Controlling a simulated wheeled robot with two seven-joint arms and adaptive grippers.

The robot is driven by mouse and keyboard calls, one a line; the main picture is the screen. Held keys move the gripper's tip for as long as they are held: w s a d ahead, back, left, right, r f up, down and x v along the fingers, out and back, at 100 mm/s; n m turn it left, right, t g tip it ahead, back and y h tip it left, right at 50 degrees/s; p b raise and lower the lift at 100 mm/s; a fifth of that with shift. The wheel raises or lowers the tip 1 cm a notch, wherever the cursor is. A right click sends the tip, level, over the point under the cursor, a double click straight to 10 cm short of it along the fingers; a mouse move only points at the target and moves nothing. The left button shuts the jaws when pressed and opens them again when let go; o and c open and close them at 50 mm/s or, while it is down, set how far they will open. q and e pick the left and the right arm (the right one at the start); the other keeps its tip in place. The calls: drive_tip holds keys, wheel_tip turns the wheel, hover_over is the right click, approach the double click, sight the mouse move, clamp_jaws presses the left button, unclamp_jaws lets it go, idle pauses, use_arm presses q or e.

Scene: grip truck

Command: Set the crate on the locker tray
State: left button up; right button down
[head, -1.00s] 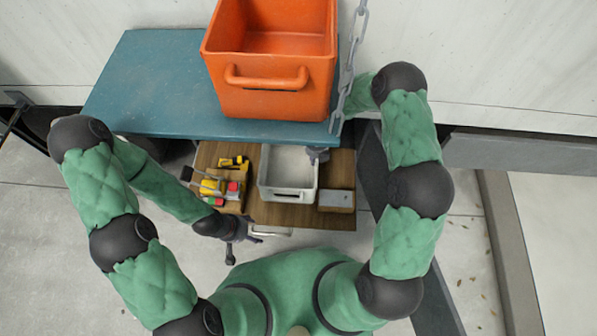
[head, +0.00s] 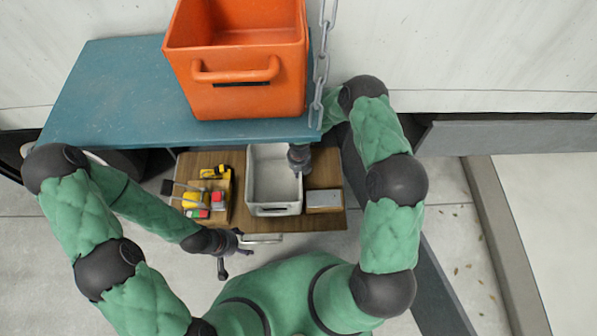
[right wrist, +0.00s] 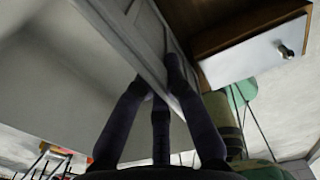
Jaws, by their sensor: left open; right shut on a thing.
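A light grey crate (head: 274,210) is over the middle of the wooden locker tray (head: 325,222), which is pulled out below the teal shelf. My right gripper (head: 299,168) is shut on the crate's right wall. The right wrist view shows its fingers (right wrist: 160,85) closed over the grey wall. I cannot tell whether the crate's base touches the tray. My left gripper (head: 232,256) is open and empty in front of the tray, close to its metal handle (head: 262,239).
A big orange crate (head: 250,98) stands on the teal shelf (head: 110,95), beside a hanging chain (head: 321,70). On the tray, yellow and red tools (head: 203,198) lie left of the grey crate and a small grey-topped box (head: 324,199) sits right of it.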

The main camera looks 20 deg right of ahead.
drive_tip(key=shift+f, duration=0.1)
drive_tip(key=c, duration=1.3)
unclamp_jaws()
wheel_tip(320, 180, up, 7)
drive_tip(key=p, duration=0.3)
drive_tip(key=shift+s+a+r+m+y, duration=0.1)
drive_tip(key=shift+s+a+m+y, duration=0.9)
drive_tip(key=shift+s+m, duration=3.75)
drive_tip(key=shift+s+a+r+m+y, duration=0.25)
drive_tip(key=shift+s+a+m, duration=1.85)
drive_tip(key=shift+m, duration=4.9)
drive_tip(key=shift+s+a+m+y, duration=0.8)
drive_tip(key=shift+s+m, duration=3.35)
drive_tip(key=shift+m, duration=1.7)
